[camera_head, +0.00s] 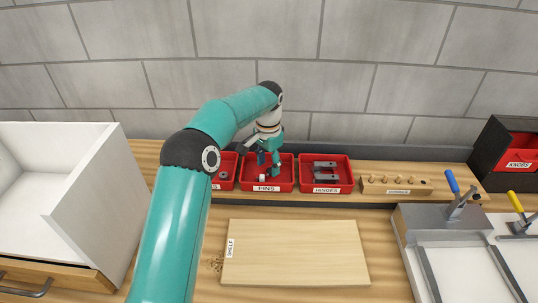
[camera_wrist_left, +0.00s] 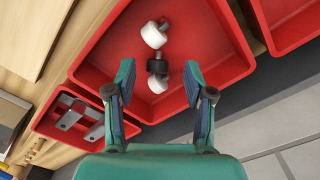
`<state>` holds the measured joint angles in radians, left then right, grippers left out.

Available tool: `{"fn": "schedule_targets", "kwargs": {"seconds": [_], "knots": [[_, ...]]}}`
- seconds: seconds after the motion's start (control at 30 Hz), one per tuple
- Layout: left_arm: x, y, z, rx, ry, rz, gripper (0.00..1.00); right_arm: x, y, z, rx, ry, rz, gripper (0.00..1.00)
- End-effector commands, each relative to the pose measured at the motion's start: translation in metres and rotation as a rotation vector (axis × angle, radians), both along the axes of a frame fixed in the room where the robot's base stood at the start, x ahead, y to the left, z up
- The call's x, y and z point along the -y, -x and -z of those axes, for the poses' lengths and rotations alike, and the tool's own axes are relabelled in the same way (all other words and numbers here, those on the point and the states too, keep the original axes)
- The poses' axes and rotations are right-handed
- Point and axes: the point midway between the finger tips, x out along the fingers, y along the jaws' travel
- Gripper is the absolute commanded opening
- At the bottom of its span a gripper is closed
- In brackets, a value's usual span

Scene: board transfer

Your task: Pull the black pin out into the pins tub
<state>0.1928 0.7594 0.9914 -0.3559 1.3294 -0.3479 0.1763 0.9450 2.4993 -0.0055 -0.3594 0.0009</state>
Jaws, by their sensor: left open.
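The red pins tub (camera_head: 285,185), labelled PINS, stands in the row of tubs behind the board. My left gripper (camera_head: 268,163) is over this tub, pointing down into it. In the left wrist view my left gripper (camera_wrist_left: 159,78) is open, its two fingers apart above the red tub floor (camera_wrist_left: 205,45). A black piece (camera_wrist_left: 158,67), which looks like the black pin, lies in the tub between the fingertips in the picture. A white piece (camera_wrist_left: 158,84) is against it; I cannot tell whether they are one part. Another white piece (camera_wrist_left: 154,36) lies farther up. My right gripper is not in view.
A red hinges tub (camera_head: 345,187) stands to the right, then a wooden block (camera_head: 380,188) with pegs. A shelf board (camera_head: 295,255) lies in front. A white cabinet (camera_head: 100,200) stands left; a clamp fixture (camera_head: 430,220) and black knobs bin (camera_head: 495,150) are right.

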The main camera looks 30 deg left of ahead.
Motion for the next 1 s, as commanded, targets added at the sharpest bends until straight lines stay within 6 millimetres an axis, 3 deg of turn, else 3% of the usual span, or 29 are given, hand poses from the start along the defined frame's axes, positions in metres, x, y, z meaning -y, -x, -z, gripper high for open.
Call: {"fn": "schedule_targets", "kwargs": {"seconds": [0.17, 0.53, 1.0], "knots": [[0.000, -0.001, -0.019, 0.005, -0.001, 0.001, 0.53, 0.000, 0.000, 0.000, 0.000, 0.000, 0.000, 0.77], [0.001, -0.002, -0.091, 0.005, -0.001, -0.001, 0.53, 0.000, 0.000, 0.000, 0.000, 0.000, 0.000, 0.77], [0.002, -0.001, -0.116, 0.000, 0.000, 0.002, 0.53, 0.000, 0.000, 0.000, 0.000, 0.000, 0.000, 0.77]]}}
